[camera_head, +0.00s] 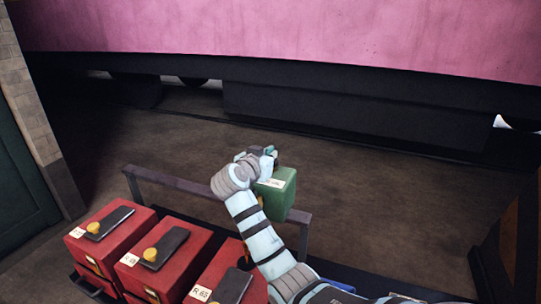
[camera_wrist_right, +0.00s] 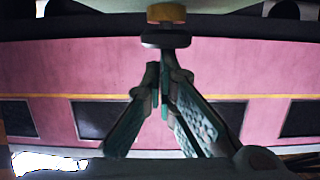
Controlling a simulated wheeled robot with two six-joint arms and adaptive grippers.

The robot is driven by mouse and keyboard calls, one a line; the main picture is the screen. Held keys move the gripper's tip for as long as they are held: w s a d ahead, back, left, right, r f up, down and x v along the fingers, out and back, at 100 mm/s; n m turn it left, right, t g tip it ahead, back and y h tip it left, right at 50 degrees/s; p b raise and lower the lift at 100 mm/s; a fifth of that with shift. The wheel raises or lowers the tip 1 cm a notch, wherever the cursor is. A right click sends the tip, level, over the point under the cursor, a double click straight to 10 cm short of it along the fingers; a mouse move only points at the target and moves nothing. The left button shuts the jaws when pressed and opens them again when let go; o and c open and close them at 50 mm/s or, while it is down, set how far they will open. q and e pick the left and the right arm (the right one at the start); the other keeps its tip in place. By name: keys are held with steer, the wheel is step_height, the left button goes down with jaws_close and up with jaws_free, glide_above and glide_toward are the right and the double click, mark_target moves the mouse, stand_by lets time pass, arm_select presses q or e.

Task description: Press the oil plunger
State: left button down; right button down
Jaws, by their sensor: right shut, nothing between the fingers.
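My right gripper (camera_head: 265,153) is at the top of this box in the head view. In the right wrist view the right gripper (camera_wrist_right: 161,75) is shut with its fingertips together and nothing between them. A dark rounded knob (camera_wrist_right: 166,39) with a brass-coloured collar shows just past the fingertips. It looks like the oil plunger. Whether the fingertips touch it I cannot tell. In the head view the plunger is not clearly visible. My left gripper is not in view.
Several red boxes (camera_head: 92,244) with dark tops and yellow knobs stand at the lower left. A dark rail (camera_head: 178,183) runs behind them. A pink carriage (camera_head: 300,35) spans the back. The floor between rail and carriage is clear.

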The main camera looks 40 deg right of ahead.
step_height(320, 180, up, 5)
steer(key=p, duration=0.4)
steer(key=f+b+v, duration=0.1)
steer(key=b+v, duration=0.1)
steer(key=v, duration=0.8)
stand_by(0.6)
